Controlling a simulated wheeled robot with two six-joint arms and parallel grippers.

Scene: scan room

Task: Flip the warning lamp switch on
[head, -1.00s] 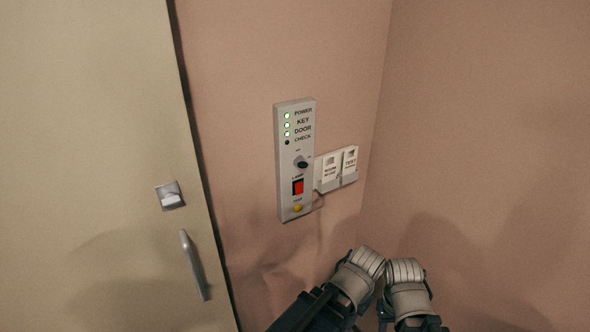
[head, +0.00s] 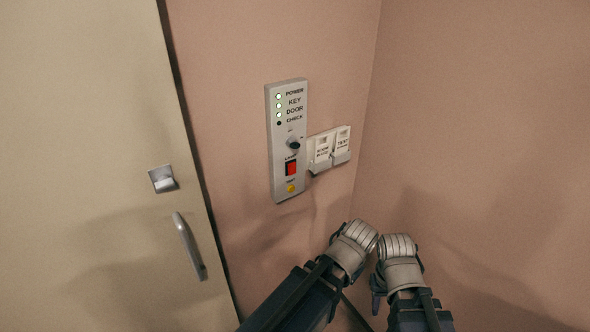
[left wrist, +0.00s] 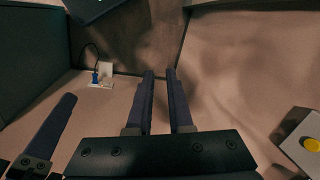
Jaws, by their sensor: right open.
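The grey control panel (head: 273,155) is fixed upright on the pink wall, with a red rocker switch (head: 291,168) under a lamp label. I cannot tell which way the rocker is tipped. A corner of the panel with its yellow button (left wrist: 312,144) shows at the right of the left wrist view. My left gripper (left wrist: 160,74) has two parallel fingers with a narrow gap and nothing between them; it is apart from the panel. My right gripper (head: 377,288) is open, low and right of the panel, mostly hidden behind its own wrist.
A dark knob (head: 293,143) sits above the switch. A beige door with a handle (head: 190,246) is on the left. A wall corner is on the right. A blue plug-like item (left wrist: 95,77) with a cord shows in the left wrist view.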

